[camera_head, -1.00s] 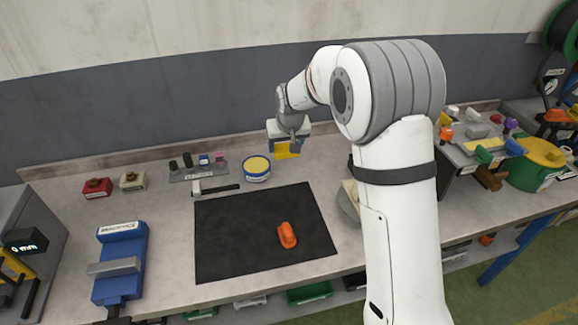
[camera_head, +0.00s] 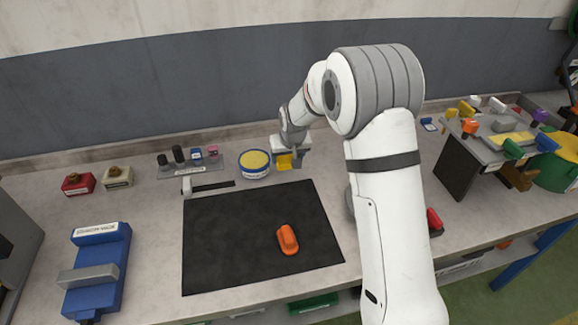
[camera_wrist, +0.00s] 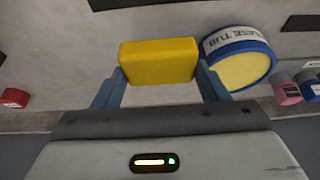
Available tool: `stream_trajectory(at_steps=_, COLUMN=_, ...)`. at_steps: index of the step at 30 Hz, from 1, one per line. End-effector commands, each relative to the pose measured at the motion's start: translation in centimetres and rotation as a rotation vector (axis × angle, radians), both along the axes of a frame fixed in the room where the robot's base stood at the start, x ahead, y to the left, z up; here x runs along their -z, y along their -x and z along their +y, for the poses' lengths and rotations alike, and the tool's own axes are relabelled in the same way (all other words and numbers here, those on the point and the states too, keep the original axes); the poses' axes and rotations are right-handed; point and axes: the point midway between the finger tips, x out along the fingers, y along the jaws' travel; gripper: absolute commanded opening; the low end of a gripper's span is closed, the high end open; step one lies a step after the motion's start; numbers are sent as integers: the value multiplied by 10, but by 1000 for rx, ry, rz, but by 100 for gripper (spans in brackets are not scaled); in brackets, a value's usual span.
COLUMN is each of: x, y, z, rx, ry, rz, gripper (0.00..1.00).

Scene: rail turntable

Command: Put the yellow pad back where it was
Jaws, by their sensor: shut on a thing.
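The yellow pad (camera_wrist: 158,62) is a small block between the two fingers of my gripper (camera_wrist: 160,80) in the wrist view. In the head view the pad (camera_head: 284,162) shows at the end of my gripper (camera_head: 289,160), just right of a round blue-and-white tub (camera_head: 254,170) with a yellow top. My gripper is shut on the pad. Whether the pad touches the bench cannot be told. The tub (camera_wrist: 241,66) is close beside the right finger in the wrist view, and part of its label reads "TUB".
A black mat (camera_head: 225,250) with an orange object (camera_head: 287,240) lies in front. A small rack (camera_head: 192,165) stands left of the tub. A blue vise (camera_head: 97,265) is at the left. A raised board (camera_head: 478,150) with several coloured pieces stands right of my arm.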

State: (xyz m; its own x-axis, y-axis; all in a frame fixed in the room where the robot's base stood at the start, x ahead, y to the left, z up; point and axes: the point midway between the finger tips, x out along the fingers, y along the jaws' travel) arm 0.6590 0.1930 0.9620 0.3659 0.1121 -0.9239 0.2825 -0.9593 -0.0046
Motion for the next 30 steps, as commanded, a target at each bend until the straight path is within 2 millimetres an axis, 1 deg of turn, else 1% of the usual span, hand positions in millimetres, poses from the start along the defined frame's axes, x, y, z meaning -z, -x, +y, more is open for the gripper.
stream_trajectory(at_steps=5, x=14, y=0, z=-1, rx=1, ry=0, rz=2, gripper=46)
stream_trajectory(at_steps=9, x=34, y=0, z=-1, rx=1, ry=1, rz=3, gripper=46)
stream_trajectory(at_steps=11, x=41, y=0, z=-1, rx=1, ry=1, rz=3, gripper=46)
stream_trajectory(at_steps=22, x=47, y=0, z=-2, rx=2, ry=0, rz=-1, gripper=46)
stream_trajectory(at_steps=23, x=46, y=0, z=-2, rx=2, ry=0, rz=-1, gripper=69)
stream_trajectory(at_steps=26, x=46, y=0, z=-2, rx=2, ry=0, rz=-1, gripper=76)
stream_trajectory(at_steps=30, x=46, y=0, z=-2, rx=3, ry=0, rz=-1, gripper=76)
